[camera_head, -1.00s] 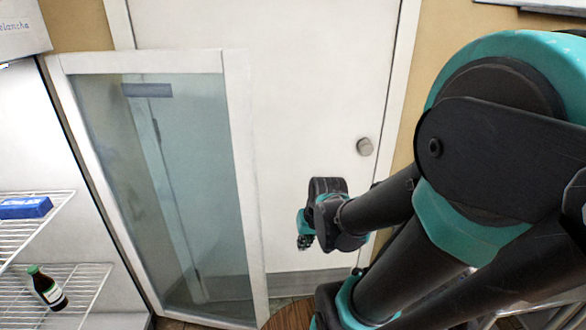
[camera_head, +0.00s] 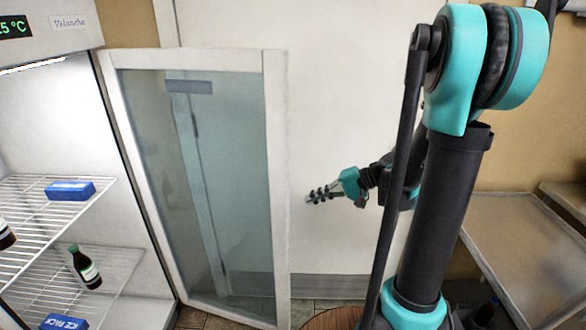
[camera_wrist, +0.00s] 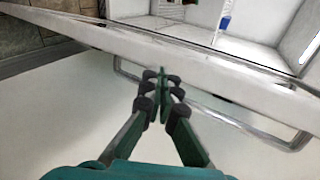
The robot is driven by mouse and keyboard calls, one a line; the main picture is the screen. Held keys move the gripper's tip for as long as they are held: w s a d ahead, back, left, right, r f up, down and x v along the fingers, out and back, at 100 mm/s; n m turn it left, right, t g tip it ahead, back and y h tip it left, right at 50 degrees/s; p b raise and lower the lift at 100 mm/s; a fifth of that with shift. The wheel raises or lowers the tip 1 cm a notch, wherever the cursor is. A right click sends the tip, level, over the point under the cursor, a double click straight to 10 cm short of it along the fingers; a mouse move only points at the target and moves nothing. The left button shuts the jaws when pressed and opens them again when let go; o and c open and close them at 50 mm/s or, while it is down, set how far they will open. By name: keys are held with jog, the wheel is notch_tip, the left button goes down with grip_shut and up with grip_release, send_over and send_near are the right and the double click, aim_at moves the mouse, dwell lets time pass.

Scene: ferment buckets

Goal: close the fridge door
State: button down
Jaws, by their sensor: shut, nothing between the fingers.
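The fridge door (camera_head: 277,190) stands open, a white frame around a glass pane (camera_head: 200,190). Its free edge is on the right in the head view. My gripper (camera_head: 312,196) is just right of that edge, fingers pointing left toward the door. In the wrist view my gripper (camera_wrist: 162,82) has its fingers together and empty. There the white door frame (camera_wrist: 240,75) runs diagonally beyond the fingertips, and a metal bar handle (camera_wrist: 235,118) is at the right. I cannot tell whether the fingertips touch the door. The fridge interior (camera_head: 70,130) is open at the left.
Wire shelves (camera_head: 95,208) hold a blue box (camera_head: 70,191), a dark bottle (camera_head: 86,268) and a blue ice pack (camera_head: 64,322). A white room door (camera_head: 350,90) is behind the fridge door. A metal table (camera_head: 530,240) stands at right, a round wooden top (camera_head: 333,319) at the bottom.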

jog(key=w+d+r+n+g+y, duration=0.1)
jog(key=w+d+r+n+y, duration=0.15)
jog(key=w+r+y, duration=0.35)
jog(key=a+r, duration=0.1)
jog(key=a, duration=0.8)
jog(key=shift+s+a+m, duration=0.2)
jog(key=shift+m, duration=0.25)
jog(key=shift+s, duration=0.1)
